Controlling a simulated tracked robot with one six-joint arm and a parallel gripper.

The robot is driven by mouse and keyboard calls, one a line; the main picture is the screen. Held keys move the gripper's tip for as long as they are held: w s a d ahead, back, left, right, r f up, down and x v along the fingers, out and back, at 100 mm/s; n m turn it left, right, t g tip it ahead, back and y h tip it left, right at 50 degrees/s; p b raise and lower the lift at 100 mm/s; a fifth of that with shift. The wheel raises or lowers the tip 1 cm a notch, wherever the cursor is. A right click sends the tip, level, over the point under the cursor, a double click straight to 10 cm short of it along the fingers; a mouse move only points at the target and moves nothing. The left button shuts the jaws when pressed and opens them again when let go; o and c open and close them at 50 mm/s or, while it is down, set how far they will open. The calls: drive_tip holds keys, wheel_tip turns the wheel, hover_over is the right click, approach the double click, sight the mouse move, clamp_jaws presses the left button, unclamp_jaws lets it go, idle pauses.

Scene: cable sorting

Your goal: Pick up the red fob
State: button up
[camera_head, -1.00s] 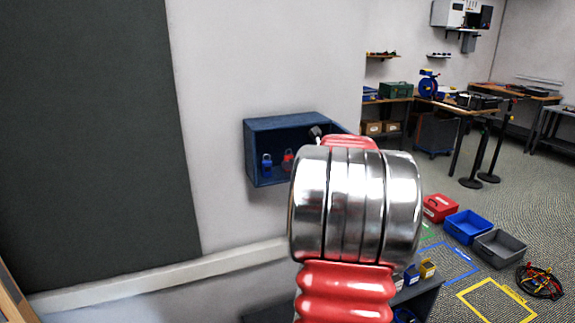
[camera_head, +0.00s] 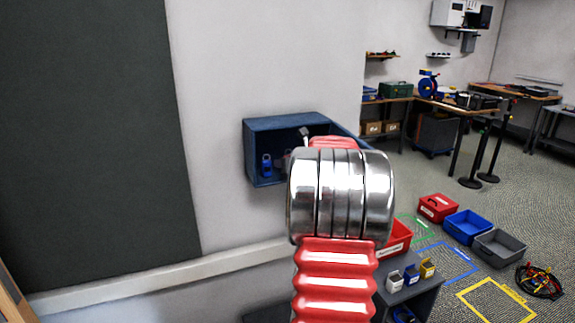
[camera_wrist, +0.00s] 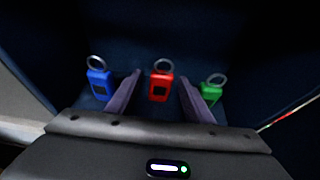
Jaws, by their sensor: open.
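The red fob (camera_wrist: 161,88) stands upright with a metal ring on top, in the middle of the wrist view. It is inside a dark blue open-fronted wall box (camera_head: 285,123). My gripper (camera_wrist: 160,78) is open, with one finger on each side of the red fob and gaps between. Nothing is held. A blue fob (camera_wrist: 99,84) stands left of the left finger and a green fob (camera_wrist: 210,95) stands right of the right finger. In the head view the blue fob (camera_head: 266,165) shows, while my arm hides most of the rest of the box interior.
The box walls close in around my gripper. Below right stands a grey stand (camera_head: 412,290) with small white, blue and yellow containers and a red bin (camera_head: 398,236). Further right on the floor are a blue bin (camera_head: 467,226) and a grey bin (camera_head: 499,248).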

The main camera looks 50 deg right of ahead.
drive_tip(key=shift+w+d+f, duration=0.15)
drive_tip(key=shift+w+d, duration=0.05)
drive_tip(key=shift+w, duration=0.15)
idle(0.3)
drive_tip(key=c, duration=1.1)
drive_tip(key=shift+s+a+r, duration=0.15)
drive_tip(key=shift+a+r, duration=0.05)
drive_tip(key=shift+r, duration=0.4)
wheel_tip(320, 180, up, 6)
drive_tip(key=shift+f, duration=0.15)
drive_tip(key=shift+s+a, duration=0.1)
drive_tip(key=s+a, duration=0.4)
drive_tip(key=a, duration=0.1)
drive_tip(key=s+a, duration=0.3)
drive_tip(key=a, duration=0.2)
drive_tip(key=s+a, duration=0.4)
drive_tip(key=a, duration=0.1)
drive_tip(key=shift+s+a, duration=0.25)
drive_tip(key=shift+s, duration=0.05)
